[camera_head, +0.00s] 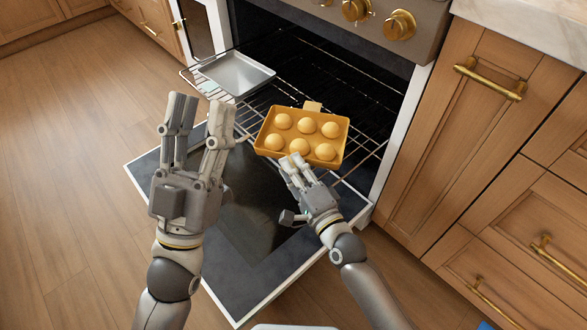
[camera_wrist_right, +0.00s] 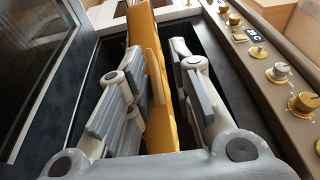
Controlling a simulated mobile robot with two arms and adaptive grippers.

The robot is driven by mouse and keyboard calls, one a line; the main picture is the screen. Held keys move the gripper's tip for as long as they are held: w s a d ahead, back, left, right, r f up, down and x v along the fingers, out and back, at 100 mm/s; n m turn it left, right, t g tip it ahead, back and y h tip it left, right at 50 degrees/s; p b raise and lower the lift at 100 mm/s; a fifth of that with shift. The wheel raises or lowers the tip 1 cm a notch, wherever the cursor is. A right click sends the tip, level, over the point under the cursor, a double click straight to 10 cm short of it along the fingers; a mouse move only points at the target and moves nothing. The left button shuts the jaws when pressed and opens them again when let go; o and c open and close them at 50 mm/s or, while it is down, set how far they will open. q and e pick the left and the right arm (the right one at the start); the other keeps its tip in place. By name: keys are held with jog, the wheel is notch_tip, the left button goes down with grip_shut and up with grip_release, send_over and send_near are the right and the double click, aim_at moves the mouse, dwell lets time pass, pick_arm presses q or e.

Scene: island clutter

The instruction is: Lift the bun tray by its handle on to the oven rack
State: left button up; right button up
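The orange bun tray (camera_head: 262,147) holds several round buns (camera_head: 299,146). In the head view it appears over the right front part of the pulled-out oven rack (camera_head: 372,150); I cannot tell whether it touches the wires. A tab handle (camera_head: 313,106) shows at its far edge. My right gripper (camera_head: 294,162) is at the tray's near edge, covering the handle there. In the right wrist view the orange tray (camera_wrist_right: 143,30) runs edge-on between the fingers, with a visible gap on the right finger's side (camera_wrist_right: 160,60). My left gripper (camera_head: 200,105) is open and empty, left of the tray.
A grey metal pan (camera_head: 237,75) sits on the rack's left part. The lowered oven door (camera_head: 250,200) lies below the rack. Oven knobs (camera_head: 399,25) are above. Wooden cabinets with brass handles (camera_head: 490,80) stand right; open floor (camera_head: 80,110) is left.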

jog(key=shift+s+f, duration=0.15)
jog(key=shift+f, duration=0.4)
jog(key=v, duration=1.1)
jog(key=shift+s+d+r, duration=0.3)
jog(key=shift+r, duration=0.15)
jog(key=shift+r, duration=0.1)
